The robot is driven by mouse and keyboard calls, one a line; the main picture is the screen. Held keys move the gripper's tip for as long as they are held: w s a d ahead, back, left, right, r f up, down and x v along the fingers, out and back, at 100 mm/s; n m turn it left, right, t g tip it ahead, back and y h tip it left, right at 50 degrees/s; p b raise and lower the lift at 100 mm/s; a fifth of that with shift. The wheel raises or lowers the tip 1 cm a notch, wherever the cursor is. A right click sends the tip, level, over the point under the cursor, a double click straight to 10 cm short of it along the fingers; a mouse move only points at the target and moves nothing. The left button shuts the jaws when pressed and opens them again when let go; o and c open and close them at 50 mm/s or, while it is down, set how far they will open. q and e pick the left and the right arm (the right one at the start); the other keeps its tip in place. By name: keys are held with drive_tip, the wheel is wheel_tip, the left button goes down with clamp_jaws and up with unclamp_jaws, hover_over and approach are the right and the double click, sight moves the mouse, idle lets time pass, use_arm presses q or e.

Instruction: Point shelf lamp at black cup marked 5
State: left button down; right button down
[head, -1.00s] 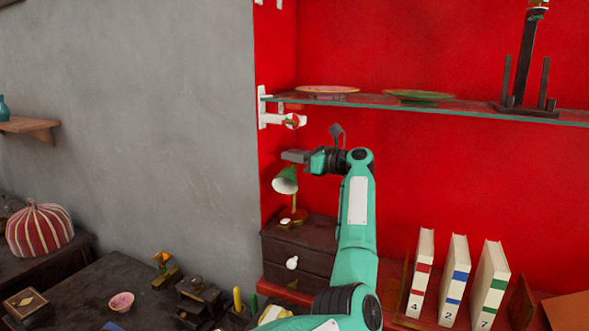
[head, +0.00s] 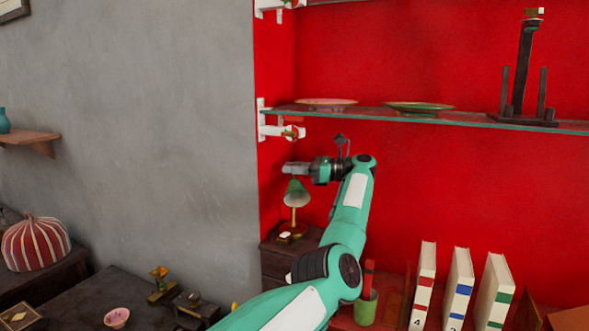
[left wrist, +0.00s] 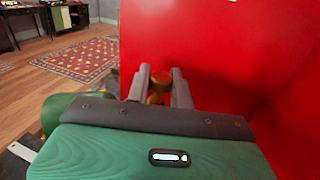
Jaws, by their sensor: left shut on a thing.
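The shelf lamp (head: 296,199) has a green shade on a brass stand and stands on the small dark drawer chest at the corner of the red wall. Its pale opening faces down and towards me, slightly right. My left gripper (head: 288,168) is at the top of the shade, shut on the lamp. In the left wrist view, a brass part of the lamp (left wrist: 158,87) shows between the fingers of my left gripper (left wrist: 161,76). I see no black cup marked 5. My right gripper is not in view.
A glass shelf (head: 462,118) with plates runs just above my left arm. A green cup (head: 366,309) and white books (head: 459,288) stand to the right. A dark drawer chest (head: 273,266) is under the lamp. A dark table (head: 75,305) with small items lies at left.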

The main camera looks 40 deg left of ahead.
use_arm(q)
drive_tip(key=shift+f, duration=0.25)
drive_tip(key=c, duration=1.3)
unclamp_jaws()
drive_tip(key=shift+s+a, duration=0.1)
drive_tip(key=shift+o, duration=0.2)
drive_tip(key=shift+a+r, duration=0.1)
drive_tip(key=shift+m+t+y, duration=0.4)
drive_tip(key=shift+m+t, duration=0.1)
drive_tip(key=shift+t, duration=0.1)
